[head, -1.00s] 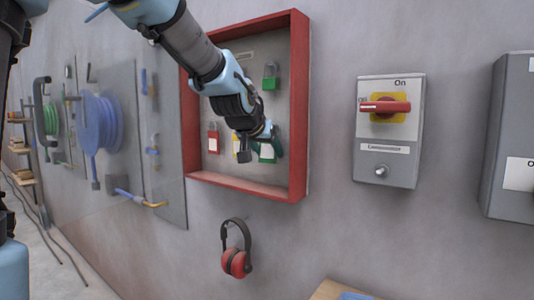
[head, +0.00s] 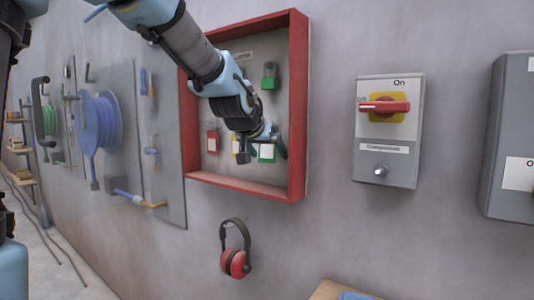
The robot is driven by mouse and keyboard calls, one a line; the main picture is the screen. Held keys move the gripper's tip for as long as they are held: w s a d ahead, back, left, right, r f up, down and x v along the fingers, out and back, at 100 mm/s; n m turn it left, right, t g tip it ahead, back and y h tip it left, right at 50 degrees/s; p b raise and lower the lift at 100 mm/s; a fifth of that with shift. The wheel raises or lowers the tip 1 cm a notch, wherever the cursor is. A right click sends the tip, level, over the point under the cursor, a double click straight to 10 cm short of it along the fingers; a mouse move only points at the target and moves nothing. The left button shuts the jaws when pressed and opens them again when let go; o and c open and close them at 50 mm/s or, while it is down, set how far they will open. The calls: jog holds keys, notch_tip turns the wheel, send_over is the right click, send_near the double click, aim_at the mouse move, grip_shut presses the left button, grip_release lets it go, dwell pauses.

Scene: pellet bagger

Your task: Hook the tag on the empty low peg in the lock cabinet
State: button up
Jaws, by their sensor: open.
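The lock cabinet (head: 298,110) is a red-framed shallow box on the wall, open at the front. My gripper (head: 262,148) reaches into its lower right part, with its jaws open. A green tag with a white face (head: 267,153) hangs upright at the jaws, low in the cabinet. The peg behind it is hidden by my gripper, so I cannot tell how it is held up. A red tag with a white face (head: 212,142) hangs low at the left. A yellow item (head: 235,146) between them is mostly hidden by my gripper.
A green padlock (head: 269,77) hangs higher in the cabinet. Red ear defenders (head: 236,250) hang below it. A grey switch box with a red handle (head: 388,130) is to the right. A blue hose reel (head: 100,125) is to the left. The wall between cabinet and switch box is clear.

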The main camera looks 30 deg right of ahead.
jog(key=b+v, duration=0.3)
jog(key=v, duration=0.8)
jog(key=w+a+f+n+g+y, duration=0.1)
jog(key=w+a+f+n+y, duration=0.15)
jog(key=a+f, duration=0.65)
jog(key=w+a+f+n+g+y, duration=0.1)
jog(key=a+f+n+y, duration=0.15)
jog(key=a+f, duration=0.7)
jog(key=s+a+f+n+g+y, duration=0.1)
jog(key=s+a+f+g, duration=0.1)
jog(key=s+a+f, duration=0.2)
jog(key=s+a+f+n+g+y, duration=0.1)
jog(key=s+a+f, duration=0.3)
jog(key=a+f, duration=0.4)
notch_tip(320, 180, down, 3)
jog(key=shift+s+a+r+n+g+y, duration=0.2)
jog(key=shift+a+n+g+y, duration=0.2)
jog(key=shift+n+g, duration=0.15)
jog(key=shift+w, duration=0.1)
